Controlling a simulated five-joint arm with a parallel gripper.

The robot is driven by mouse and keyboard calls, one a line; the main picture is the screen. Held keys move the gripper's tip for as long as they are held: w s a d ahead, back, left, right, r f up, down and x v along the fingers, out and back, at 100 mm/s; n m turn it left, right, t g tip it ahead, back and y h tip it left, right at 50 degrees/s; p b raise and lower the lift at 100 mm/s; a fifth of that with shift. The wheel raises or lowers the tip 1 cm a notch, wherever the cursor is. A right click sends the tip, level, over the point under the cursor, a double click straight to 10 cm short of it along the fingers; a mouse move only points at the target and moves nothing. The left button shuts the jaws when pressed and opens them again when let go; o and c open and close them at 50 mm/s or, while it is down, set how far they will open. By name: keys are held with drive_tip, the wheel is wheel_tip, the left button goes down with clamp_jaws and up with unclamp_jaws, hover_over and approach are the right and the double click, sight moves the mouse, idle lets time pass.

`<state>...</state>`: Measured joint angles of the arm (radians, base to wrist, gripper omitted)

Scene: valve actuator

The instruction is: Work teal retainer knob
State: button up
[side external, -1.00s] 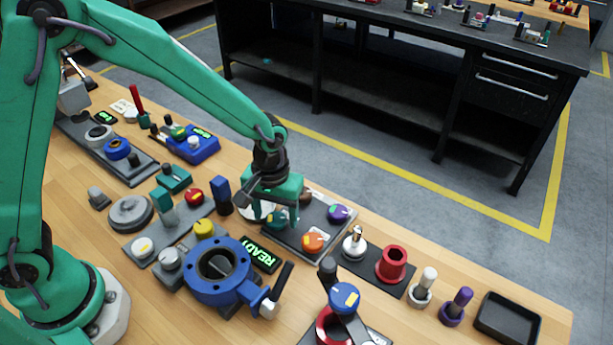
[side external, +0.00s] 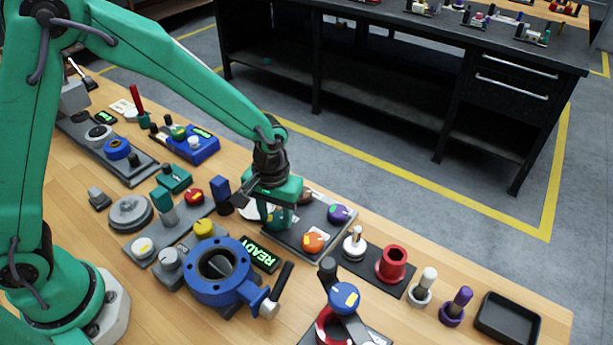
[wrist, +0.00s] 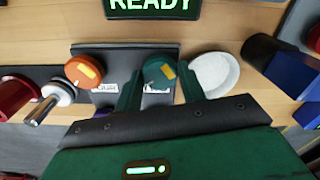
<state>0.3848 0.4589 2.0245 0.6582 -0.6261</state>
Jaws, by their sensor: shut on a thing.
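The teal retainer knob (wrist: 158,72) sits on a dark plate (wrist: 115,54), with a yellow-orange mark on its top in the wrist view. My gripper (wrist: 160,88) is lowered over it from above, with one finger on each side, shut on the knob. In the side view my gripper (side external: 277,215) largely hides the teal knob. An orange knob (side external: 313,242) and a purple knob (side external: 338,213) share the plate.
A white round piece (wrist: 212,74) lies close beside my gripper. An empty black tray (side external: 507,316) is at the right.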

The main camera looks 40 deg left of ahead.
sight(276, 218)
drive_tip(key=shift+m, duration=2.7)
drive_tip(key=o, duration=1)
drive_tip(key=shift+r, duration=0.15)
drive_tip(key=shift+r, duration=3.8)
